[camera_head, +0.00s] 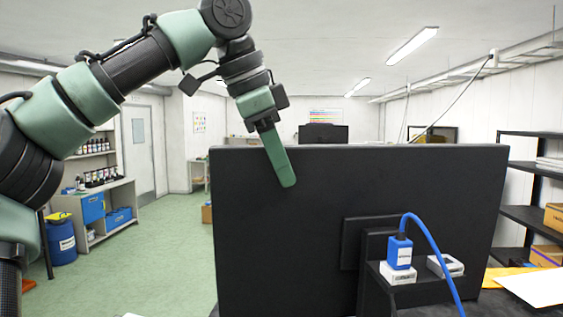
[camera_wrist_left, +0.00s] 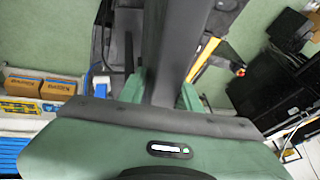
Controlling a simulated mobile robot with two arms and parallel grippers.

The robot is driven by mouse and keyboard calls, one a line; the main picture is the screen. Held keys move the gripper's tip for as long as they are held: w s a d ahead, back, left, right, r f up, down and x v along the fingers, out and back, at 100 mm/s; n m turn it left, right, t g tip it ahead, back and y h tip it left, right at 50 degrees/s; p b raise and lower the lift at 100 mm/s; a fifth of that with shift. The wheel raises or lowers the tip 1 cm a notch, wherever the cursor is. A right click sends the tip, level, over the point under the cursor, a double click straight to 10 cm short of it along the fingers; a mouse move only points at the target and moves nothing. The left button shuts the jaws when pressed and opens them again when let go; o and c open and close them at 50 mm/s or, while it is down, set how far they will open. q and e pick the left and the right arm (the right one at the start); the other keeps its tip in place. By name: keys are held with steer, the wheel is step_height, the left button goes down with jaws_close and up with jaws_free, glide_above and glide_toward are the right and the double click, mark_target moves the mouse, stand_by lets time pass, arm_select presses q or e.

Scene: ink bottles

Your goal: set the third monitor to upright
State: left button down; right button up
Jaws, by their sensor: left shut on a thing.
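A large black monitor (camera_head: 285,235) stands in front of me with its back towards me in the head view. Its screen side is hidden. My left gripper (camera_head: 287,182) reaches down over the monitor's top edge, left of the middle. One green finger lies against the back; the other is hidden behind the panel. In the left wrist view the monitor (camera_wrist_left: 178,50) is seen edge-on as a dark bar between the two green fingers (camera_wrist_left: 162,95), which are shut on it. I cannot tell its exact tilt. My right gripper is not in view.
A blue plug (camera_head: 398,252) with a blue cable sits on a small shelf at the monitor's stand. Papers (camera_head: 535,286) lie at the right, near black shelves (camera_head: 530,214) with boxes. A shelf unit with bottles (camera_head: 100,178) and a blue barrel (camera_head: 60,240) stand at the left beside open green floor.

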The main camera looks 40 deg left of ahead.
arm_select(q)
steer(key=c, duration=1.2)
jaws_free()
steer(key=shift+w+a, duration=0.2)
steer(key=shift+o, duration=0.2)
steer(key=shift+w+a+f, duration=0.25)
steer(key=shift+w+a, duration=0.05)
steer(key=shift+w, duration=0.05)
steer(key=shift+s+d+r, duration=0.1)
steer(key=shift+s+d, duration=0.05)
steer(key=shift+d, duration=0.05)
steer(key=v, duration=0.7)
steer(key=shift+s+r, duration=0.2)
steer(key=shift+r, duration=0.15)
steer(key=shift+a, duration=0.1)
steer(key=shift+w, duration=0.1)
